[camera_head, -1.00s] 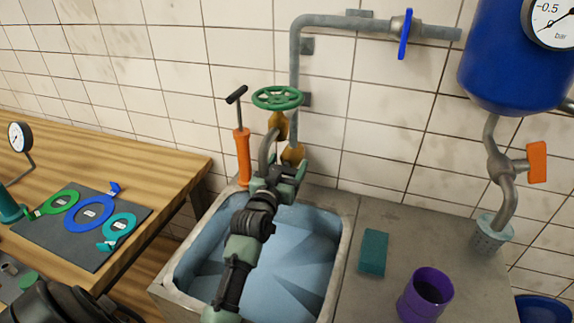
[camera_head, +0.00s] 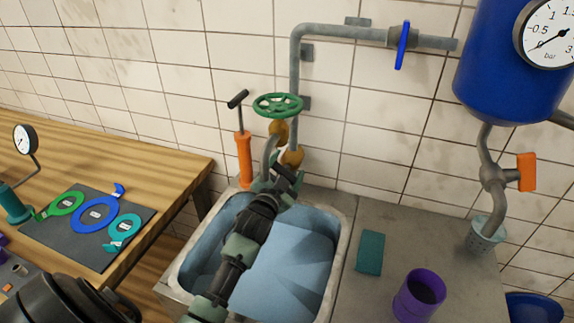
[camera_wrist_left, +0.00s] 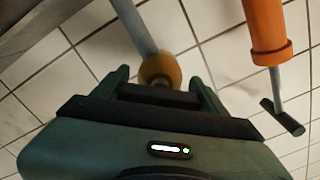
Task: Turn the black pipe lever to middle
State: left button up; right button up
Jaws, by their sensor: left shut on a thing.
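My left gripper (camera_head: 274,181) is at the faucet pipe (camera_head: 268,152) over the back of the sink. In the left wrist view its fingers (camera_wrist_left: 158,88) are closed around a black bar, which appears to be the black pipe lever (camera_wrist_left: 160,96), just in front of a brass-yellow valve body (camera_wrist_left: 158,67). The lever's full length and exact angle are hidden by the gripper. In the head view the brass fittings (camera_head: 292,157) show just behind the gripper, below a green handwheel (camera_head: 277,105). My right gripper is not in view.
An orange hand pump (camera_head: 244,158) stands close left of the gripper. The sink (camera_head: 345,237) lies below. A teal sponge (camera_head: 370,253) and purple cup (camera_head: 419,295) are on the counter to the right. A blue tank (camera_head: 497,85) hangs at upper right.

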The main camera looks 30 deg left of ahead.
pick_arm(q)
jog(key=shift+m, duration=0.6)
jog(key=o, duration=1.4)
jog(key=shift+s, duration=0.1)
jog(key=shift+s+d+f, duration=0.15)
jog(key=shift+s, duration=0.2)
jog(key=b+v, duration=0.1)
jog(key=v, duration=0.6)
